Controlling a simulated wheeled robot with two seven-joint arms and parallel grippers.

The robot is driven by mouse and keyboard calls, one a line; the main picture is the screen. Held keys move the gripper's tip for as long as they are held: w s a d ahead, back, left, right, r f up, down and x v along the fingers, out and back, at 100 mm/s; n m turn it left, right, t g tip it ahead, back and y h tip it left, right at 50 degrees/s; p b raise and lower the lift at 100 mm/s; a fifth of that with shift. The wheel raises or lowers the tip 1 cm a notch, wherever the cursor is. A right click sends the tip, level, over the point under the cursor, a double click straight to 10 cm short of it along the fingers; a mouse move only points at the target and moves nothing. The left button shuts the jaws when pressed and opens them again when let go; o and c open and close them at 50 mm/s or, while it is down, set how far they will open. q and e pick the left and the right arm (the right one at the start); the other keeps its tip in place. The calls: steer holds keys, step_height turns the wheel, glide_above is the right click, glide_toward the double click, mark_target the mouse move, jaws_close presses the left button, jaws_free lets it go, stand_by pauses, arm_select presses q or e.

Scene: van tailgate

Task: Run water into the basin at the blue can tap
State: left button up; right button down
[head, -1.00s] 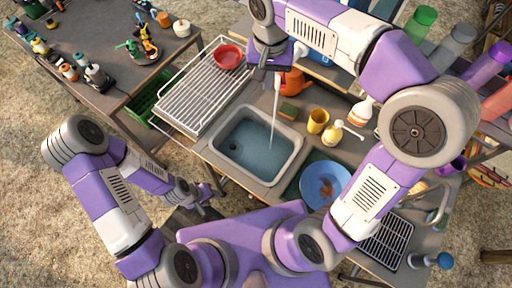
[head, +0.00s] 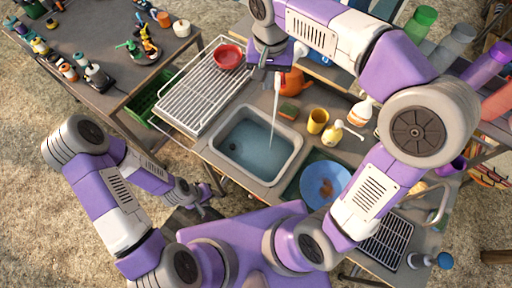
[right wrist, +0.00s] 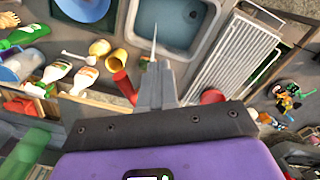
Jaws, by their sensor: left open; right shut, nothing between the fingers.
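The basin (head: 238,172) is set in the counter and holds bluish water, with a dark drain at its left. A thin stream of water (head: 273,124) falls into it from above; it also shows in the right wrist view (right wrist: 154,38). My right gripper (head: 277,80) is at the back edge of the basin, fingers shut with nothing between them; in the right wrist view its fingers (right wrist: 155,82) point toward the basin (right wrist: 213,40). The tap and the can are largely hidden by the right arm. My left gripper (head: 205,197) is open and empty at the front left, away from the basin.
A white wire rack (head: 195,88) with a red bowl (head: 228,57) lies left of the basin. A blue bowl (head: 338,172) sits at the right.

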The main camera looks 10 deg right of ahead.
steer(key=shift+d+p, duration=0.5)
steer(key=shift+d, duration=2.3)
step_height(320, 180, up, 6)
steer(key=p, duration=0.5)
steer(key=shift+w+a, duration=0.15)
steer(key=shift+a, duration=0.2)
